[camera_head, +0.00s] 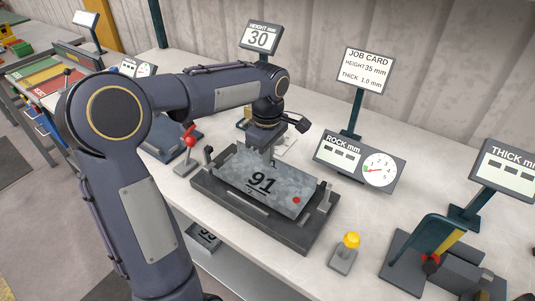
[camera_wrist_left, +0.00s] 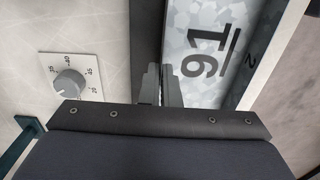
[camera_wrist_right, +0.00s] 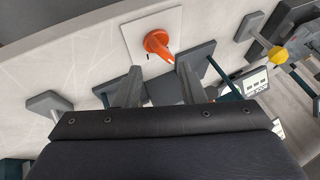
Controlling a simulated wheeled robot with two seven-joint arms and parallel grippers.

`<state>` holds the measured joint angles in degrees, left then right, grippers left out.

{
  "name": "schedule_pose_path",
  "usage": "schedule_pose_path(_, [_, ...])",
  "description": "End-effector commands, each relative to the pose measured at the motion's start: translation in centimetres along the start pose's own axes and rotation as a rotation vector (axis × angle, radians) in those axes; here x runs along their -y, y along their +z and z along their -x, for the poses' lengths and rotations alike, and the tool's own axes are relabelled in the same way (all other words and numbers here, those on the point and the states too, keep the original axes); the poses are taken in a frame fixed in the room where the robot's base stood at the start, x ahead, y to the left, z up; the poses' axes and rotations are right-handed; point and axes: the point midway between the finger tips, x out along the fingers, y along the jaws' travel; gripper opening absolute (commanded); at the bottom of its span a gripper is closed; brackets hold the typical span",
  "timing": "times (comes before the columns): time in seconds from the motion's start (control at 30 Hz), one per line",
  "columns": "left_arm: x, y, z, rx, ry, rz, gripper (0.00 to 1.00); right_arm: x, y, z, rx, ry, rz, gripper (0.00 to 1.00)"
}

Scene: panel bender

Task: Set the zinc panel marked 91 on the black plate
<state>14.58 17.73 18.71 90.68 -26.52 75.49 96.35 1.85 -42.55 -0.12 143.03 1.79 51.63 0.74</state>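The zinc panel marked 91 (camera_head: 285,180) is a mottled grey sheet with a red dot near its right corner. It lies over the black plate (camera_head: 230,208), framed by that fixture's dark edges. I cannot tell whether it rests fully flat. My left gripper (camera_head: 268,152) is at the panel's back edge. In the left wrist view the fingers (camera_wrist_left: 160,88) are close together at the edge of the panel (camera_wrist_left: 215,50) and appear shut on it. My right gripper (camera_wrist_right: 158,88) is open and empty, near an orange knob (camera_wrist_right: 158,44); it is outside the head view.
A red-knobbed lever (camera_head: 188,138) stands left of the fixture and a yellow button (camera_head: 351,240) to its right. Behind are the ROCK mm display (camera_head: 340,152), the job card (camera_head: 368,70) and the height sign reading 30 (camera_head: 259,38). A dial knob (camera_wrist_left: 70,84) sits beside the left gripper.

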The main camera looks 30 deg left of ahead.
Motion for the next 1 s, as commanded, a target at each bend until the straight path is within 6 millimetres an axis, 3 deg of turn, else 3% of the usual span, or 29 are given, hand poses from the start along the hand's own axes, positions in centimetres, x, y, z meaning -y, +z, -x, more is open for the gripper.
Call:
schedule_pose_path(0.8, [0.0,0.0,-1.6,0.0,0.0,-0.001,0.0,-0.5,0.5,-1.0,0.0,0.0,0.0,0.36])
schedule_pose_path(1.0, [0.0,0.0,-1.6,0.0,0.0,-0.001,0.26,-0.4,0.5,-0.9,0.0,0.0,0.0,0.36])
